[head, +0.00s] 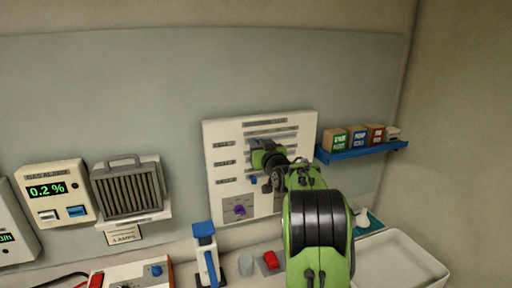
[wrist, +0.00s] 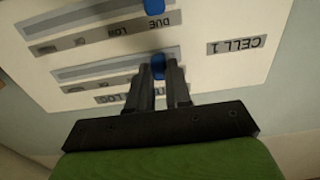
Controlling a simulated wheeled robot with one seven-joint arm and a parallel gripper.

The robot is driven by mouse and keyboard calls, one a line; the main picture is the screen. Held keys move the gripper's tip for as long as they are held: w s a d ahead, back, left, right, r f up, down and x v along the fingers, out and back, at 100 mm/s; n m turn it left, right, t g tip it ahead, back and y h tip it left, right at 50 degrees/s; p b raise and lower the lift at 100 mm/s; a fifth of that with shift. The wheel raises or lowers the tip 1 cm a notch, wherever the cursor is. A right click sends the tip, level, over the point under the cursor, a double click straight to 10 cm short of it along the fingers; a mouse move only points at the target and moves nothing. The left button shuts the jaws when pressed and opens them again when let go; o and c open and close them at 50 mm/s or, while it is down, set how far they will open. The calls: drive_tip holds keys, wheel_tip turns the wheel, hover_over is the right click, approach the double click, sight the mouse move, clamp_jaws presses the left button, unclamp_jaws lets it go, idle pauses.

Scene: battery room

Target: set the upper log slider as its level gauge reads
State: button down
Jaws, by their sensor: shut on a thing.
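A white log panel (head: 213,190) is on the back wall. It also shows in the wrist view, where its print appears upside down. My gripper (head: 259,148) is at the upper part of this panel in the head view. In the wrist view my gripper (wrist: 160,75) is shut on the blue knob of the upper log slider (wrist: 158,60), one finger on each side. Another blue slider knob (wrist: 153,7) is on the neighbouring track, clear of the fingers. I cannot pick out a readable level gauge for the slider.
A purple knob (head: 239,210) is low on the panel. A blue shelf (head: 365,151) with small boxes juts out to the right. A grey ribbed unit (head: 128,188) and a 0.2 % meter (head: 55,191) are to the left. A blue-topped stand (head: 205,250) is below.

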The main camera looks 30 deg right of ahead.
drive_tip(key=d, duration=0.2)
drive_tip(key=s+d, duration=0.1)
drive_tip(key=d, duration=0.1)
drive_tip(key=shift+d, duration=0.1)
drive_tip(key=c, duration=1)
unclamp_jaws()
drive_tip(key=shift+c, duration=0.2)
drive_tip(key=shift+s, duration=0.1)
drive_tip(key=b+v, duration=0.6)
drive_tip(key=v, duration=0.9)
drive_tip(key=shift+s+b, duration=0.3)
drive_tip(key=shift+b, duration=0.05)
drive_tip(key=shift+f, duration=0.1)
